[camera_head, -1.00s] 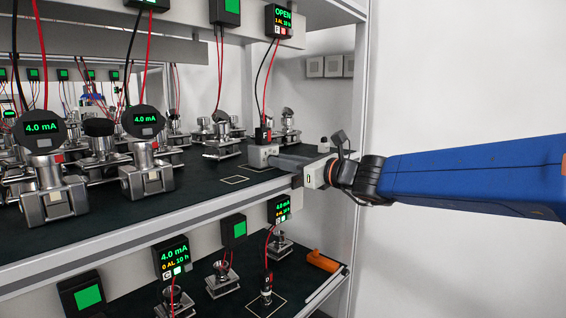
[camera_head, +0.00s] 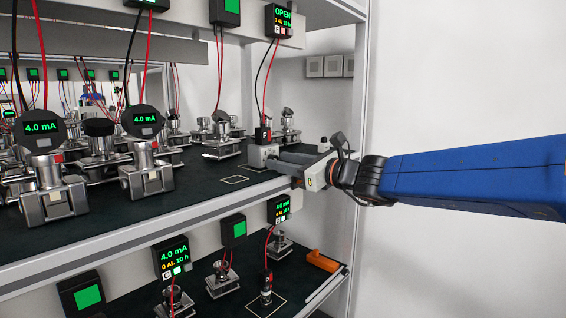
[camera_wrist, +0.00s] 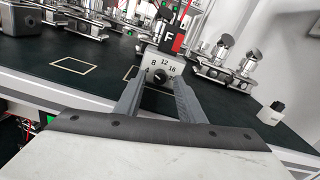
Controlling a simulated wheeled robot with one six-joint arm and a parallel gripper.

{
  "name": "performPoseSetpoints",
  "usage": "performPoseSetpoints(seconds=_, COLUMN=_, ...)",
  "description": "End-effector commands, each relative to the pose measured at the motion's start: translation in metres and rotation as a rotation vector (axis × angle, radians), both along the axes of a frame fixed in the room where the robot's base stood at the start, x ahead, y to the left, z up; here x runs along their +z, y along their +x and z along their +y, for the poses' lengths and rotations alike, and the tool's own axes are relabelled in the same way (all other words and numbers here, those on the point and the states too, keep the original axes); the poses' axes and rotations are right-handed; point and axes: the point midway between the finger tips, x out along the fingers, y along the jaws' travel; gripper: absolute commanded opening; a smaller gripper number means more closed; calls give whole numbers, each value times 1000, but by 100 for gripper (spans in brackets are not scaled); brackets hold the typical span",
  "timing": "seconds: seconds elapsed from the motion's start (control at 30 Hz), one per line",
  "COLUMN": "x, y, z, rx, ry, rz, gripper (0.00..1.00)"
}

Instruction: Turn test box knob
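The test box (camera_head: 258,156) is a small light grey box on the upper shelf, in front of the red and black plug marked F. In the wrist view the box (camera_wrist: 165,63) shows a dial face with numbers such as 8, 12 and 16. Its dark round knob (camera_wrist: 160,76) faces me. My gripper (camera_wrist: 158,86) is open, with one grey finger on each side of the knob and gaps visible between. In the head view my gripper (camera_head: 275,160) comes in from the right at the box's front. Whether a finger touches the box is unclear.
Several metal transmitters (camera_head: 148,165) stand to the left on the dark shelf. The display (camera_head: 283,20) above reads OPEN. A shelf upright (camera_head: 355,120) is close behind my wrist. An orange block (camera_head: 321,261) lies on the lower shelf. Free space is at right.

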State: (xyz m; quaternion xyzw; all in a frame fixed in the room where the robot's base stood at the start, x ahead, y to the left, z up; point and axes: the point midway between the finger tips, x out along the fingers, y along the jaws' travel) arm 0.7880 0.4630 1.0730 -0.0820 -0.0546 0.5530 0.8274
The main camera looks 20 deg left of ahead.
Motion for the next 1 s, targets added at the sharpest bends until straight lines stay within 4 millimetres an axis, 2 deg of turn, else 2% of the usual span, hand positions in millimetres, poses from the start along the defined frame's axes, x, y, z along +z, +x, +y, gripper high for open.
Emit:
performPoseSetpoints(seconds=0.17, x=1, y=-8, z=-20, rx=-2, ry=1, rz=-1, gripper=36)
performPoseSetpoints(seconds=0.8, x=0, y=-55, z=-135, rx=-4, ry=0, rz=-1, gripper=36)
performPoseSetpoints(seconds=1.0, x=0, y=-63, z=-153, rx=-1, ry=1, rz=0, gripper=36)
